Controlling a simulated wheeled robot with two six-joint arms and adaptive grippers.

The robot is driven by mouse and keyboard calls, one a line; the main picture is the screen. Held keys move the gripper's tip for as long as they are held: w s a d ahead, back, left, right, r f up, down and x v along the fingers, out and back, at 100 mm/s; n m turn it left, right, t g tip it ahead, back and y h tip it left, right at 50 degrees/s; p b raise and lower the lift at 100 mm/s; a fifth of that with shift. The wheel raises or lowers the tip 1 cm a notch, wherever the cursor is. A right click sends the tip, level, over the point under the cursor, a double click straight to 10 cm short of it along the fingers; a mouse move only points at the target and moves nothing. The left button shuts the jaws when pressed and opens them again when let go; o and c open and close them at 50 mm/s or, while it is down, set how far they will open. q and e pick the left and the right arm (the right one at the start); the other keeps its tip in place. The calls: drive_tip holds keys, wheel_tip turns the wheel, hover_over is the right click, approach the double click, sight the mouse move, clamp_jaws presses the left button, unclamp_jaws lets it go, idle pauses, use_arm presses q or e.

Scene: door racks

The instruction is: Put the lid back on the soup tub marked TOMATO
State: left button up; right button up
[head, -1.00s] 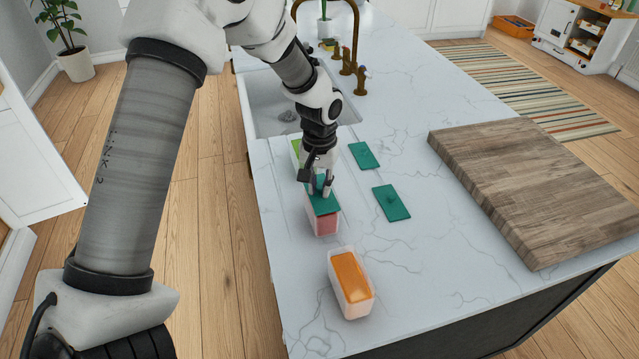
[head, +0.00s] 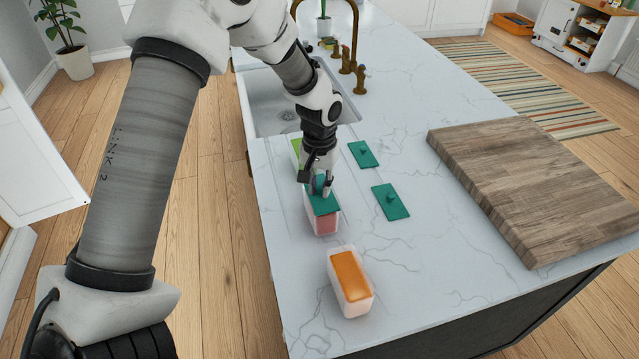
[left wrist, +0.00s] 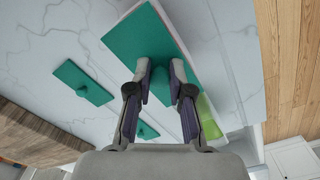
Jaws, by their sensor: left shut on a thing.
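The red soup tub (head: 327,225) stands on the counter between the green tub and the orange tub; no marking on it is readable. A teal lid (head: 322,204) covers the top of the red tub and also shows in the left wrist view (left wrist: 140,42). I cannot tell if it is fully seated. My left gripper (head: 320,190) is shut on this lid's knob, directly above the tub; it also shows in the left wrist view (left wrist: 160,80). My right gripper is in neither view.
An open orange tub (head: 349,275) stands nearer the front. A green tub (head: 295,146) is partly hidden behind my gripper. Two loose teal lids (head: 391,202) (head: 363,154) lie to the right. A wooden board (head: 535,185) lies further right, and the sink (head: 262,105) is behind.

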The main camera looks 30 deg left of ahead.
use_arm(q)
drive_tip(key=shift+p, duration=0.3)
idle(0.5)
drive_tip(key=o, duration=1.4)
wheel_tip(320, 180, up, 7)
drive_tip(key=p, duration=0.6)
clamp_jaws()
